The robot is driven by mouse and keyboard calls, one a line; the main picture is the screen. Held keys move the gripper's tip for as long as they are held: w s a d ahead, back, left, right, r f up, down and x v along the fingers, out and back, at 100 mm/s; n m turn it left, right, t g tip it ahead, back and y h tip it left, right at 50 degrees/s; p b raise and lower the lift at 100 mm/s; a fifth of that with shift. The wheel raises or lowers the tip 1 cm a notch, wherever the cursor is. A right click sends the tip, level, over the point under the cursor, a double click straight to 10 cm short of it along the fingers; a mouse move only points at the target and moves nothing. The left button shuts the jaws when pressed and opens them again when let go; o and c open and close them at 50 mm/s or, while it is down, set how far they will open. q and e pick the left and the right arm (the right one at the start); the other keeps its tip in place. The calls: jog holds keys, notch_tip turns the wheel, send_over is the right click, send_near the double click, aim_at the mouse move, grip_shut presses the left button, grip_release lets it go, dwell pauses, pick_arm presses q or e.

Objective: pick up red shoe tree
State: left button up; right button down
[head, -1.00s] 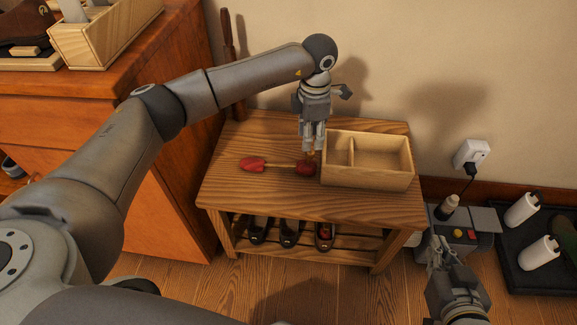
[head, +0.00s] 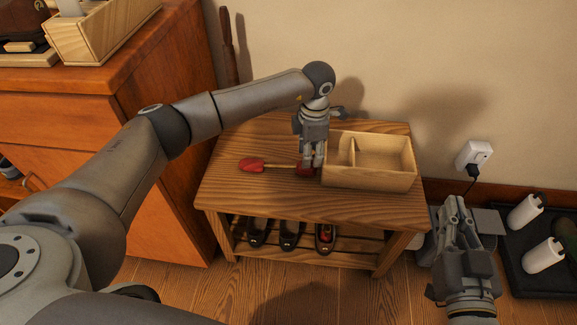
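The red shoe tree (head: 251,164) lies on the wooden bench (head: 240,195), left of a two-compartment wooden box. It has a red piece at each end and a light rod between them. My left gripper (head: 311,168) points down over its right red end, beside the box's left wall. The fingers partly cover that end, and I cannot tell whether they touch or grip it. My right gripper (head: 453,205) is off the bench to the right, apart from the shoe tree; its finger gap is unclear.
The open wooden box (head: 370,181) stands on the bench's right part. Several dark shoes (head: 289,234) sit on the shelf below. A wooden cabinet (head: 160,100) is at left. A black tray (head: 540,285) with white bottles lies on the floor at right.

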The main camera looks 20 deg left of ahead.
pick_arm(q)
jog(key=shift+c, duration=0.4)
grip_shut()
jog(key=shift+r, duration=0.1)
